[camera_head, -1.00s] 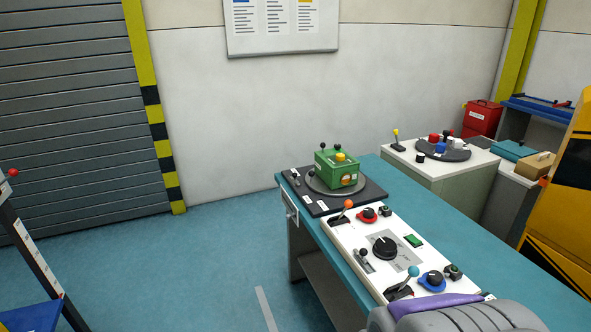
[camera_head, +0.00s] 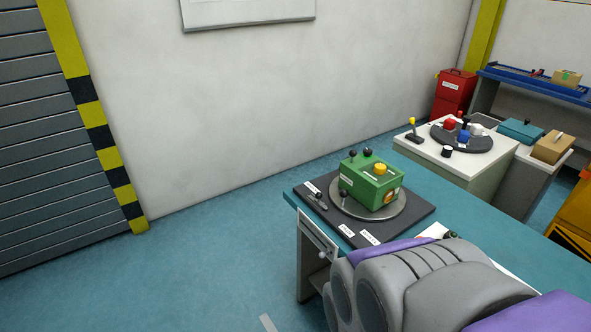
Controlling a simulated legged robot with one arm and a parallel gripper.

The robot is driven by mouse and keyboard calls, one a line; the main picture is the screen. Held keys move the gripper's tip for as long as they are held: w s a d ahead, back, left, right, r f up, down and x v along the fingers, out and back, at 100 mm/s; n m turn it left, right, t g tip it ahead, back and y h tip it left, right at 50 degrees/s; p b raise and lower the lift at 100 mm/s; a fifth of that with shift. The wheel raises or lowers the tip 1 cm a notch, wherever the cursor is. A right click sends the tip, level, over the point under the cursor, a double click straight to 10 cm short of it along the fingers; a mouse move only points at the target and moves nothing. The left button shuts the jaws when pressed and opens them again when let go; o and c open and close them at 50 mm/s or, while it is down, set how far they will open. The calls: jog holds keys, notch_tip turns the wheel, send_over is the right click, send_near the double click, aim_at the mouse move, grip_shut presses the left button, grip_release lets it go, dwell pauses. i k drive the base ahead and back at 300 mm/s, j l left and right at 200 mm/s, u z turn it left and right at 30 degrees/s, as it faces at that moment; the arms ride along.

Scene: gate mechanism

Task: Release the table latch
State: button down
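On the near left end of the teal table (camera_head: 468,206) lies a black board (camera_head: 402,226). It carries a round grey turntable (camera_head: 345,204) with a green box (camera_head: 360,190) on it. The box has black knobs and a yellow button on top. At the board's left edge is a small black-knobbed lever (camera_head: 317,197) beside a white label. A pale plate with a small metal fitting (camera_head: 318,240) is on the table's left end face. I cannot tell which of these is the latch. My grey and purple arm fills the bottom right; my gripper's fingers do not show.
My arm hides most of the white control panel. A white cabinet (camera_head: 450,165) behind the table carries a dark round tray (camera_head: 490,141) with coloured knobs. The floor left of the table is clear up to the grey shutter (camera_head: 40,150).

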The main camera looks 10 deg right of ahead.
aim_at(319, 196)
jog(key=i+j+z, duration=0.1)
jog(key=i+j, duration=0.75)
jog(key=i, duration=0.05)
